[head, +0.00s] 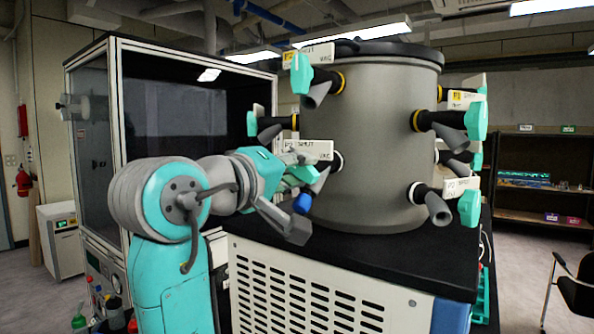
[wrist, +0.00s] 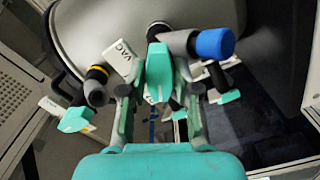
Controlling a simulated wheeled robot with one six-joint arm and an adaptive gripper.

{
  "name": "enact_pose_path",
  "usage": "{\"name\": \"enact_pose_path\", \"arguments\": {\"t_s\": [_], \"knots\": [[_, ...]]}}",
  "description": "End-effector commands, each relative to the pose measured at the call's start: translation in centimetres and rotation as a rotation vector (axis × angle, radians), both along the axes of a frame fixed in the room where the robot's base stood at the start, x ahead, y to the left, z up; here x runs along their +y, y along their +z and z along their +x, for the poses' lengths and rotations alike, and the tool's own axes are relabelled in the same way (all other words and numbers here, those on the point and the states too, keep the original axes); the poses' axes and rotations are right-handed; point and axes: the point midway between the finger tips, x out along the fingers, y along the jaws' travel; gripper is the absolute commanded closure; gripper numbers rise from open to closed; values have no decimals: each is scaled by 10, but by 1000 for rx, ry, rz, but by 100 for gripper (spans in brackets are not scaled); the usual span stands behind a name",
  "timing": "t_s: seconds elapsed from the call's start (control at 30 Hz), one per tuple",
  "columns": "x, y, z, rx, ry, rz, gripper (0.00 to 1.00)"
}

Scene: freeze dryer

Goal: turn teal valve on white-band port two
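The white-band port (head: 336,161) is low on the left of the grey drum, with a white SHUT/VAC label plate (head: 308,151). Its teal valve handle (wrist: 160,72) is at the upper middle of the wrist view. My gripper (wrist: 160,95) is open, with one finger on each side of the handle and visible gaps between. In the head view, my gripper (head: 292,200) is in front of this port and partly hides the handle. A blue cap (wrist: 214,44) on the port's grey stub is just right of the handle; whether a finger touches it cannot be told.
Other ports with teal handles stick out of the grey drum (head: 385,140), including a yellow-band port (head: 338,82) above and ports on the right (head: 438,204). The drum stands on a black-topped cabinet (head: 400,262). A glass-fronted cabinet (head: 95,52) stands behind my arm.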

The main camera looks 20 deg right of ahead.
Motion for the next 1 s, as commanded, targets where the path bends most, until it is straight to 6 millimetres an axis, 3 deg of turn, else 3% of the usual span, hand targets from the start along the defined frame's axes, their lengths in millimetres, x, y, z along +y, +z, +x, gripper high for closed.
{"name": "enact_pose_path", "arguments": {"t_s": [0.1, 0.23, 0.67, 1.0], "knots": [[0, 0, 0, 0, 0, 0, 69], [0, 0, 0, 0, 0, 0, 100], [0, 0, 0, -40, -1, 28, 100], [1, -1, 0, -239, -1, 161, 100]]}}
